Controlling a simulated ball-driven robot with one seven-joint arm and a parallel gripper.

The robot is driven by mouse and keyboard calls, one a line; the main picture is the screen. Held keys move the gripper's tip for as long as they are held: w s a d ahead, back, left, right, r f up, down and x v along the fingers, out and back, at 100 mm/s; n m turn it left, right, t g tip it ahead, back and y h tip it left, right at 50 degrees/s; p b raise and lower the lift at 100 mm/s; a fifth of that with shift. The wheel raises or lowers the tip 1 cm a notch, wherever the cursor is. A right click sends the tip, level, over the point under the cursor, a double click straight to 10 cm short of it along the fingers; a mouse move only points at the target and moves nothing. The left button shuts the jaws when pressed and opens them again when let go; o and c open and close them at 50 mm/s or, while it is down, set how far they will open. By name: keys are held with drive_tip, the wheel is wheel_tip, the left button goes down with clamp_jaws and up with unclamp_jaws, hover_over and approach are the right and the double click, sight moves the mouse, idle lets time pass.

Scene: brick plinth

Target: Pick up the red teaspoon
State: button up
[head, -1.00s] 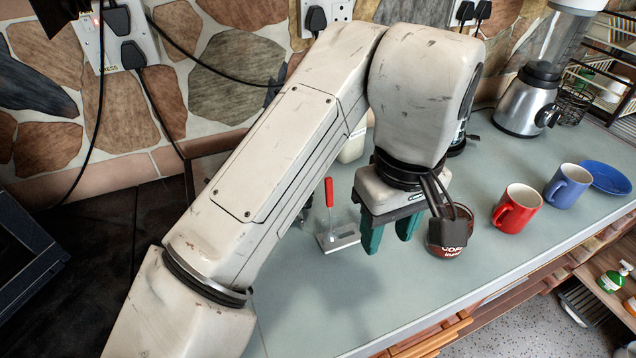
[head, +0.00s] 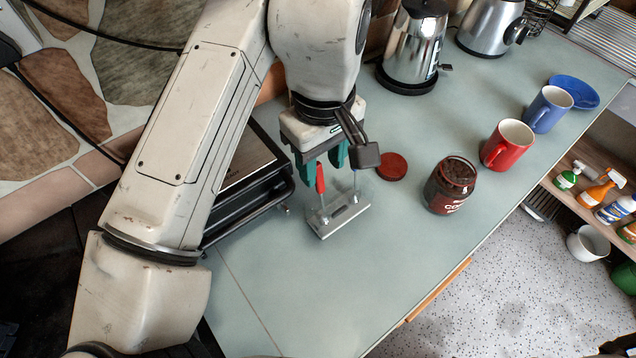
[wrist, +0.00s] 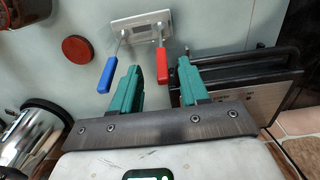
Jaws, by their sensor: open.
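The red teaspoon (head: 320,179) stands with its red handle up in a small grey stand (head: 340,221) on the counter. Its handle also shows in the wrist view (wrist: 162,68). A blue-handled spoon (wrist: 107,75) stands in the same stand, left of the red one in the wrist view. My gripper (head: 323,172) is open at the stand, with green fingers. In the wrist view, the red handle appears between the fingertips (wrist: 159,72), and the blue handle lies outside the left finger. I cannot tell whether a finger touches the red handle.
A dark appliance with a metal lid (head: 245,165) sits close beside the stand. A red lid (head: 392,166) and an open brown jar (head: 450,185) stand to the right. A kettle (head: 412,48), red mug (head: 508,145), blue mug (head: 548,108) and blue plate (head: 575,91) are farther off. The front counter is clear.

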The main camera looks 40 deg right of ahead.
sight(321, 181)
drive_tip(key=shift+s+a+f+p, duration=0.1)
drive_tip(key=shift+f+p, duration=0.25)
drive_tip(key=shift+f, duration=2.7)
clamp_jaws()
